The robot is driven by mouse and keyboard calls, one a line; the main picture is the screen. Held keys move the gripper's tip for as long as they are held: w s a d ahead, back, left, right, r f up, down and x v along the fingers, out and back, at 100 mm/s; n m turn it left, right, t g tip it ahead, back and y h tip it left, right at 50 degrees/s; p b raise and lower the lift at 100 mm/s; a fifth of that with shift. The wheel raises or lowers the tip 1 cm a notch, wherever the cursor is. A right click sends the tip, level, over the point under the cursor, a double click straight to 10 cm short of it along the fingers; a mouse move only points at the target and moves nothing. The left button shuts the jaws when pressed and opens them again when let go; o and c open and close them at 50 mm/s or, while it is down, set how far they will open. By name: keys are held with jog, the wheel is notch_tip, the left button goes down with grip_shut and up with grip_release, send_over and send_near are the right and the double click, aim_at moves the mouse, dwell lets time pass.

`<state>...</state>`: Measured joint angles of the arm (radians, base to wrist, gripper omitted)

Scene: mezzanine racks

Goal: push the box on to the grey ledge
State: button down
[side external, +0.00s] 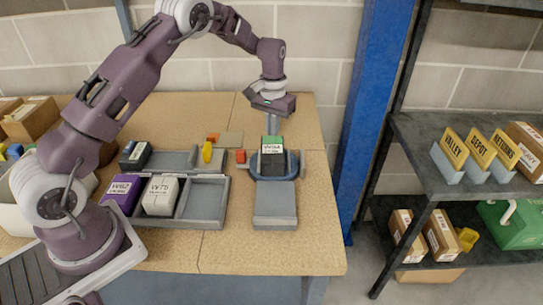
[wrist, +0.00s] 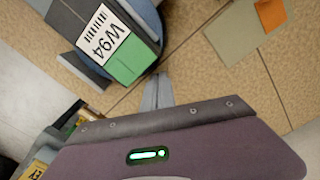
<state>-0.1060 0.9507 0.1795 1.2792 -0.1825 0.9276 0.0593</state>
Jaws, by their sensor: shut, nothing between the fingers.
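The box (side external: 272,160) is dark grey with a green end and a white label. It sits on a blue round plate (side external: 247,172) between low grey side rails. In the wrist view the box (wrist: 105,40) is at the upper left, its label reading W94 or VV94. The grey ledge (side external: 275,208) is a flat block on the near side of the plate. My gripper (side external: 273,134) points down at the far, green end of the box. Its shut, empty fingers (wrist: 157,88) show beside the green end; I cannot tell whether they touch it.
A grey sectioned tray (side external: 205,200) to the left holds a purple box (side external: 123,192) and a white box (side external: 160,194). A red block (side external: 240,156) and a yellow piece (side external: 207,152) stand near the plate. A blue post (side external: 372,110) rises beyond the table's right edge.

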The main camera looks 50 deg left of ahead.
jog(key=shift+f, duration=0.8)
jog(key=shift+r, duration=0.8)
jog(key=shift+s+d, duration=0.1)
jog(key=shift+s+d, duration=0.3)
jog(key=shift+s+d, duration=0.1)
jog(key=shift+s+d, duration=0.35)
dwell(0.4)
